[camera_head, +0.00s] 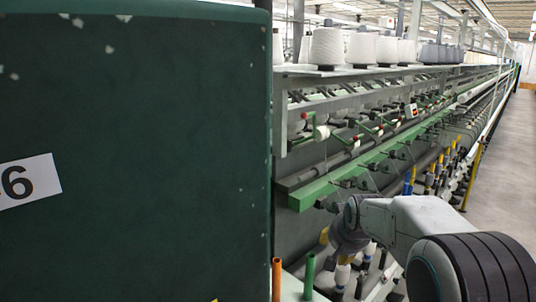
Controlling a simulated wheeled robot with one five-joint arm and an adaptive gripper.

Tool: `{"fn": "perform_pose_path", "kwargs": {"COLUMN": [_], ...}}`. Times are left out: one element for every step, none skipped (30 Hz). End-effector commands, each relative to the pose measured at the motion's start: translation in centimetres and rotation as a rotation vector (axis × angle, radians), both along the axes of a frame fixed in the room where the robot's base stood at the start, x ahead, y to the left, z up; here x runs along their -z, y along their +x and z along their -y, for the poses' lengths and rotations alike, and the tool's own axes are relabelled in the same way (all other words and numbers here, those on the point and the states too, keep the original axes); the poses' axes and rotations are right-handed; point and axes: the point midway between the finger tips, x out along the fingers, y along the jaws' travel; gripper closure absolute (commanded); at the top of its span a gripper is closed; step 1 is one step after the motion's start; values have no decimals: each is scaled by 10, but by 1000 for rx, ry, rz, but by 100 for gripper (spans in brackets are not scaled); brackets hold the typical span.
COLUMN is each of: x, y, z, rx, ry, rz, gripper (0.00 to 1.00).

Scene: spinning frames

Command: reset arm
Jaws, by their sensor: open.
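My arm comes in from the lower right, with a black ringed joint and a pale link reaching left. My gripper (336,242) is the grey part at its far end, in front of the lower spindle row of the spinning frame (330,190). It is small and partly merged with the bobbins behind it, so its fingers are hard to make out. It is open, and I see nothing held in it.
A dark green cabinet (130,150) fills the left side. White yarn cones (327,47) stand on the upper shelf. Orange (277,279) and green (310,277) tubes stand upright at the bottom, near my gripper. The grey aisle floor (505,150) at the right is clear.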

Motion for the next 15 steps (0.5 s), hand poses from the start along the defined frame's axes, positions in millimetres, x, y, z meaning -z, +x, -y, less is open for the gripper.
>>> {"fn": "perform_pose_path", "kwargs": {"x": [16, 25, 35, 40, 46, 51, 54, 57, 59, 61, 62, 64, 65, 66, 67], "y": [-29, -48, -73, -92, -112, -139, -159, -179, -206, -225, -242, -264, -277, -290, -305], "z": [0, 0, -1, -1, -1, -1, -1, -1, -2, -2, -2, -2, -2, -2, -3], "rx": [-58, -96, -146, -181, -215, -257, -286, -311, -339, -352, -359, -363, -363, -363, -362], "ry": [-39, -61, -85, -100, -113, -126, -133, -138, -142, -142, -142, -139, -137, -137, -138], "rz": [-89, -144, -210, -257, -301, -356, -393, -429, -468, -493, -509, -528, -535, -539, -533], "gripper": [51, 51, 51, 51, 51, 51, 51, 51, 51, 51, 51, 51, 51, 51, 51]}}
